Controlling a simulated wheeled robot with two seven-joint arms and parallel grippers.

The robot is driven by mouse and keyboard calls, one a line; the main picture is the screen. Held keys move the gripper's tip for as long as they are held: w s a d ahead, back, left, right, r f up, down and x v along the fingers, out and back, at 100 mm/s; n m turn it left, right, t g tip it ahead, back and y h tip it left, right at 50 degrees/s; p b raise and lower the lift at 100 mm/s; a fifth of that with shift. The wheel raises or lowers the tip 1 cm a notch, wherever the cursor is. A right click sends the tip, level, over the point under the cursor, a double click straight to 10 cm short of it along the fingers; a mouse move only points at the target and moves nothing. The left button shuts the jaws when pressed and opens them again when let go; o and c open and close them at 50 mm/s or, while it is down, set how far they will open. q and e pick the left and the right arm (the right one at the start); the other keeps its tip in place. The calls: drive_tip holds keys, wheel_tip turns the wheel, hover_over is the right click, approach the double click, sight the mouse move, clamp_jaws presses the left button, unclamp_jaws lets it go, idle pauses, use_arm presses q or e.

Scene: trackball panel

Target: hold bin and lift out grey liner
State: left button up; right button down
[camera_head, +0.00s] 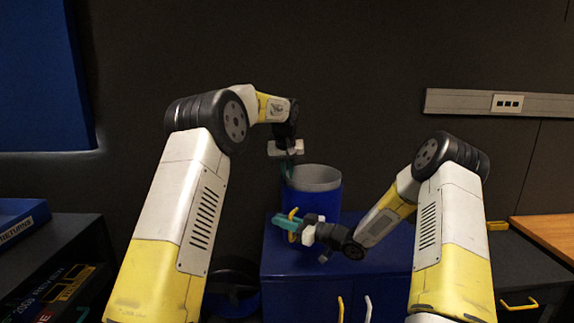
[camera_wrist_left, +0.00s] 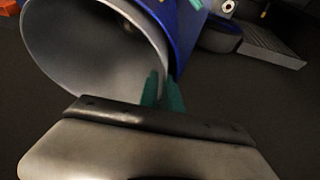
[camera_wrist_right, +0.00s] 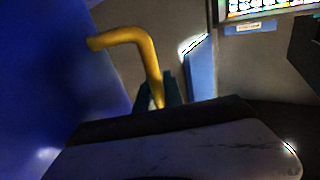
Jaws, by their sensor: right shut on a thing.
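A blue bin (camera_head: 325,196) stands upright on a blue cabinet, with a grey liner (camera_head: 316,178) inside it. The liner's open mouth fills the upper left of the left wrist view (camera_wrist_left: 90,60). My left gripper (camera_head: 287,170) points down at the left part of the rim. Its green fingers (camera_wrist_left: 163,92) are slightly apart, one on the inner side of the liner wall and one outside. My right gripper (camera_head: 285,222) is shut on the bin's yellow handle (camera_wrist_right: 145,55), on the near side of the bin. The liner's lower part is hidden in the bin.
The blue cabinet (camera_head: 300,270) has a yellow and a white handle on its front. A dark shelf with binders (camera_head: 60,285) stands at the left, and a wooden-topped desk (camera_head: 545,228) at the right. A dark wall is behind the bin.

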use_arm(q)
drive_tip(key=shift+w+f, duration=0.25)
drive_tip(key=shift+f, duration=0.45)
clamp_jaws()
drive_tip(key=shift+r, duration=0.4)
idle(1.2)
drive_tip(key=shift+r, duration=3.9)
